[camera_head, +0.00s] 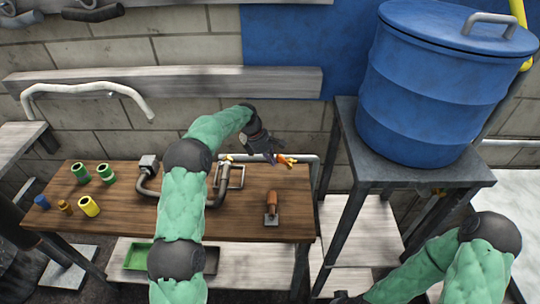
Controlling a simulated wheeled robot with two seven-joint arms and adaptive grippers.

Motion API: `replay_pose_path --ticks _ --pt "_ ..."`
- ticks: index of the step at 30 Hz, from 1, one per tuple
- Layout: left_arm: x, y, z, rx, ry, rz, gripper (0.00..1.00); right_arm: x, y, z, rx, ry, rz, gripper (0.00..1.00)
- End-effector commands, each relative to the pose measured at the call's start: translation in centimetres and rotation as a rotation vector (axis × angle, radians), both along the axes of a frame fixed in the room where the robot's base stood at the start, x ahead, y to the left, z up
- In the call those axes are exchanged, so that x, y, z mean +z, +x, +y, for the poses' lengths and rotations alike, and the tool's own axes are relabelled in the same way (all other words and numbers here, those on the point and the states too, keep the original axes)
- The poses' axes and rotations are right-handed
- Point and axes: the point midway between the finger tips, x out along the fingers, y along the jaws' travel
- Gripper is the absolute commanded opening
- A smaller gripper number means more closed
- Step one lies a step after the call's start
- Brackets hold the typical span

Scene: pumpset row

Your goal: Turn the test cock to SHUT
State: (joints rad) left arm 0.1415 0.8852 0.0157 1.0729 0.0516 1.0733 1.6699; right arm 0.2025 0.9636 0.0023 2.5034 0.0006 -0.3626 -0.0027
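A small orange and yellow fitting (287,160), which may be the test cock, shows at the back right of the wooden bench, next to a grey pipe. Its handle position and any SHUT marking are too small to read. My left gripper (268,152) is at the back of the bench, just left of this fitting. Its dark fingers are small, and I cannot tell whether they touch the fitting or how far apart they are. My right arm (475,265) is at the lower right, and a dark part of its end shows at the bottom edge.
The wooden bench (120,222) carries green, yellow and blue cups at left, a bent dark pipe (216,196) partly behind my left arm, and an orange-brown piece (272,203) on a plate. A blue drum (425,95) stands on a grey table (375,165) at right.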

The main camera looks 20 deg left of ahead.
Motion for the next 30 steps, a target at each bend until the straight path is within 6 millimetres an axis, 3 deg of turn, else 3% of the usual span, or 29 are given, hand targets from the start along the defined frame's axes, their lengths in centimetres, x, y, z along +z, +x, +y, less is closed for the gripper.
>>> replay_pose_path --ticks 3,17,24,30 --pt "0.6 0.1 -0.2 -0.001 0.031 0.006 0.0 1.4 0.0 0.0 0.0 0.0 0.0 0.59" --pt "1.7 0.3 -1.1 -0.004 0.09 0.022 0.0 4.4 0.0 0.0 0.0 0.0 0.0 0.59" --pt "2.7 0.7 -2.3 -0.008 0.236 0.063 0.0 7.4 0.0 0.0 0.0 0.0 0.0 0.59" --pt "3.1 1.1 -3.3 -0.007 0.378 0.102 0.0 8.6 0.0 0.0 0.0 0.0 0.0 0.59"
